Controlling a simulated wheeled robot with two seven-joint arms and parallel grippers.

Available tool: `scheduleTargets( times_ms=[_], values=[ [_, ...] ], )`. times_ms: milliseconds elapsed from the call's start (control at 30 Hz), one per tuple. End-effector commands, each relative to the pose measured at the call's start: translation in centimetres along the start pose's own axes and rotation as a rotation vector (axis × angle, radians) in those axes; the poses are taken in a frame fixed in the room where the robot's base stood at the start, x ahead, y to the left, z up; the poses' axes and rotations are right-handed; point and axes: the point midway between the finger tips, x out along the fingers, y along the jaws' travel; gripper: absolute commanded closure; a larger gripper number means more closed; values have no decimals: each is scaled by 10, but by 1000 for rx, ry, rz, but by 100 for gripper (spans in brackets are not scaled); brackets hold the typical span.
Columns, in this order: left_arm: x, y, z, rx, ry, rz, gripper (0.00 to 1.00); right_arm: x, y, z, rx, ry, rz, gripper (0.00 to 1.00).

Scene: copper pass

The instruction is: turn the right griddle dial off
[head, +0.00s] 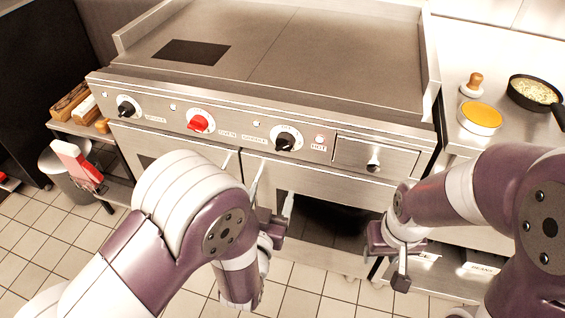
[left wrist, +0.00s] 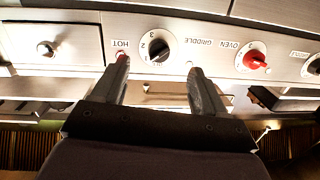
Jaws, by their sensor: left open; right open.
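The right griddle dial (head: 286,140) is a black knob on a white marked disc, on the steel front panel right of the red oven dial. It also shows in the left wrist view (left wrist: 158,47), upside down, with numbers around it. Its exact setting cannot be read. A small reddish light by the HOT label (head: 320,138) is beside it. My left gripper (head: 272,228) is below the dial in the head view, partly hidden by its own arm. In the left wrist view its two fingers (left wrist: 162,80) are apart and empty, short of the panel. My right gripper (head: 392,262) is open and empty, low at the right.
A red oven dial (head: 198,122) and another black dial (head: 126,107) are further left on the panel. A small drawer (head: 376,155) is right of the HOT light. A frying pan (head: 535,91) and a yellow-topped tub (head: 480,117) stand on the right counter.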

Motion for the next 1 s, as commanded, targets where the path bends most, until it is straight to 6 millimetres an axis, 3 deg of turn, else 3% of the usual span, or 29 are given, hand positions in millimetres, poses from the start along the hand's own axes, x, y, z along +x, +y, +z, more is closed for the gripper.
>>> scheduleTargets(
  times_ms=[67, 167, 500, 600, 767, 1000],
  values=[
    [1, -2, -14, 3, 65, -11, 27, 0, 0, 0, 0, -1, 0, 57],
    [12, -3, -19, 4, 88, -14, 27, 1, 0, 0, 0, -1, 0, 57],
    [95, -4, -25, 4, 86, -13, 27, 9, 0, 2, 0, -2, 0, 57],
    [112, -4, -26, 5, 85, -12, 27, 11, 0, 2, 0, -2, 0, 57],
    [125, -4, -28, 6, 83, -11, 27, 11, 0, 2, 0, -2, 0, 57],
    [126, -4, -28, 6, 83, -10, 27, 11, 0, 2, 0, -2, 0, 57]
  ],
)
